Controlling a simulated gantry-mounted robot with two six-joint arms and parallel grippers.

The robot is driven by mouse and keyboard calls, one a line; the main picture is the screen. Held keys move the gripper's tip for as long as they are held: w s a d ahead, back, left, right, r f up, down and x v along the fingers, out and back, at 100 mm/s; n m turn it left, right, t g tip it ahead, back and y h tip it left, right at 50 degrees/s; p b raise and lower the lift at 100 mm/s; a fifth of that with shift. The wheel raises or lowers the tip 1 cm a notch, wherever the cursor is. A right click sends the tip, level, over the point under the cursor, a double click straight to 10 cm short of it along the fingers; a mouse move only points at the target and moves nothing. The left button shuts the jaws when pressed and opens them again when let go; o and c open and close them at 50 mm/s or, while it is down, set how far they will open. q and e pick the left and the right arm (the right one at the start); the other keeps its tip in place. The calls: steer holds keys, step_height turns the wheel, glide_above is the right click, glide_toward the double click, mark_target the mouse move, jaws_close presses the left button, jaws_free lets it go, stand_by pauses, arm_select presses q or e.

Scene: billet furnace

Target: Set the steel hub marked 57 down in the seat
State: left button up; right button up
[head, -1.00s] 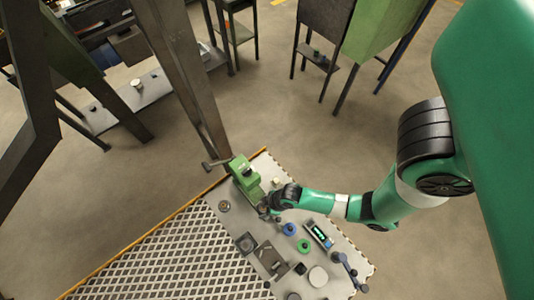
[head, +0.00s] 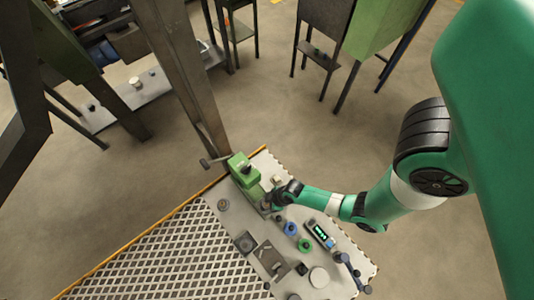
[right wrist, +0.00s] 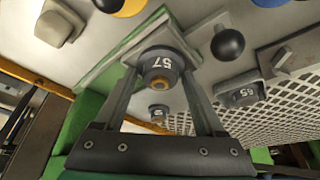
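The steel hub marked 57 (right wrist: 161,68) is a dark grey ring with an orange-brown centre. In the right wrist view it fills the gap between the two fingertips of my right gripper (right wrist: 161,76), which look closed on its sides. A light grey plate with a green edge (right wrist: 116,62) lies just behind the hub; whether the hub touches it is hard to tell. In the head view my right gripper (head: 270,201) is low beside the green fixture (head: 244,171), and the hub cannot be made out there. The seat is not clearly visible. My left gripper is not in view.
A black ball knob (right wrist: 228,45) stands close to the right finger. Blue (head: 290,228) and green (head: 304,245) round parts and a display box (head: 320,234) share the table beside the grating (head: 180,255).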

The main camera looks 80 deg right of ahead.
steer(key=o, duration=0.3)
steer(key=shift+o, duration=0.2)
steer(key=shift+s+r+p, duration=0.15)
steer(key=shift+r+p, duration=0.2)
steer(key=shift+r, duration=0.05)
steer(key=p+v, duration=0.5)
steer(key=v, duration=0.6)
steer(key=shift+r, duration=0.25)
